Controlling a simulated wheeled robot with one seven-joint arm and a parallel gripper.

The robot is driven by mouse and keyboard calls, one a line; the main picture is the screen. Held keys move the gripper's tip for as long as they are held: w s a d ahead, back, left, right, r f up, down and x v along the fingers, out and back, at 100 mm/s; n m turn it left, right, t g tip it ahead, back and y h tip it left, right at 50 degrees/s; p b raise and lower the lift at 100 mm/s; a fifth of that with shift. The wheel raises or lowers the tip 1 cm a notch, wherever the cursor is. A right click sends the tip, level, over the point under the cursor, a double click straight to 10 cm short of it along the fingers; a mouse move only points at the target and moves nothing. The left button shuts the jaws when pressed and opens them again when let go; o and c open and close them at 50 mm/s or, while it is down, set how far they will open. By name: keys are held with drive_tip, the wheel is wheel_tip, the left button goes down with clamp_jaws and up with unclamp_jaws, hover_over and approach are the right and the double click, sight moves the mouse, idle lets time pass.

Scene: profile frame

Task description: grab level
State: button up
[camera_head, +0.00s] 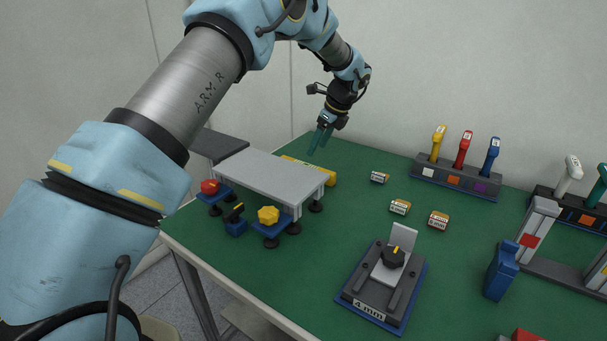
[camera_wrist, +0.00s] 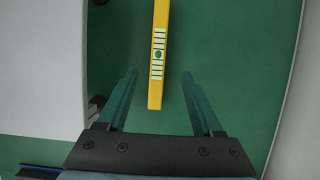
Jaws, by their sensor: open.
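The level is a long yellow bar (camera_wrist: 158,55) with a pale scale and a green round vial, lying on the green table in the wrist view. In the head view the yellow level (camera_head: 329,177) shows behind the grey raised plate, which hides part of it. My gripper (camera_head: 320,140) is above the table's far left part, pointing down. In the wrist view my gripper (camera_wrist: 160,88) has its two teal fingers spread apart, with the level's near end between them in the picture. Nothing is held. I cannot tell the exact height of the fingers over the level.
The grey raised plate (camera_head: 265,178) on black feet stands close to the level, with red and yellow knobs in front. Several small labelled blocks (camera_head: 400,207) lie to the right. A holder (camera_head: 455,180) with coloured handles stands farther back. A black-knobbed fixture (camera_head: 385,285) is at the front.

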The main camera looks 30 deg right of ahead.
sight(307, 165)
drive_tip(key=p+x, duration=0.1)
drive_tip(key=x, duration=0.3)
drive_tip(key=shift+a+f, duration=0.1)
drive_tip(key=shift+a, duration=0.05)
drive_tip(key=shift+p+x, duration=1.1)
drive_tip(key=shift+x, duration=1.6)
drive_tip(key=shift+w+a, duration=0.1)
drive_tip(key=shift+c, duration=0.4)
clamp_jaws()
